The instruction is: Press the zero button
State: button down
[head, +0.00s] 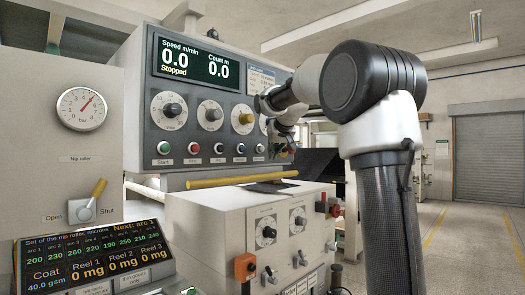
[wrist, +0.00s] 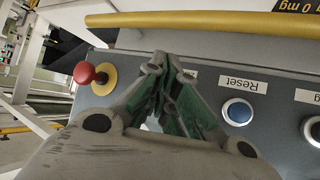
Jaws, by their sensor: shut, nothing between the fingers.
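My gripper (wrist: 163,64) is shut and empty in the wrist view, its fingertips together over the grey button panel (wrist: 208,72). They point at the spot beside the Reset button. A white label (wrist: 189,74) shows partly behind the fingertips, its text hidden. The button that goes with it is not clearly seen behind the fingers, and I cannot tell whether they touch it. In the head view, a row of buttons runs along the panel (head: 178,130), and my arm reaches its right end. The screen (head: 196,64) reads speed 0.0, "Stopped", count 0.0.
The blue Reset button (wrist: 238,111) is close beside my fingers. A red mushroom button (wrist: 86,73) on a yellow base is on their other side. A yellow bar (wrist: 200,21) runs along the panel's edge. A lower cabinet (head: 225,225) stands beneath.

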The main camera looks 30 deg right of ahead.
jog(key=s, duration=0.1)
jog(key=s+d, duration=0.1)
jog(key=s, duration=0.1)
jog(key=shift+s+d, duration=0.1)
jog(key=shift+s, duration=0.05)
dwell(0.6)
jog(key=s+a+f+g, duration=0.1)
jog(key=s+f+g, duration=0.15)
jog(key=f, duration=0.25)
jog(key=s+f+g, duration=0.1)
jog(key=s+f, duration=0.3)
jog(key=f, duration=0.2)
jog(key=s+a+f+g, duration=0.1)
jog(key=s+a+f, duration=0.2)
jog(key=s, duration=0.7)
jog(key=s+a+f+n+g+y, duration=0.1)
jog(key=s+a+f, duration=0.2)
jog(key=s+f, duration=0.4)
jog(key=s+a+f+n+g+y, duration=0.1)
jog(key=s+a+f, duration=0.2)
jog(key=s, duration=1.1)
notch_tip(320, 180, down, 2)
jog(key=shift+s+f, duration=0.25)
jog(key=shift+s, duration=0.05)
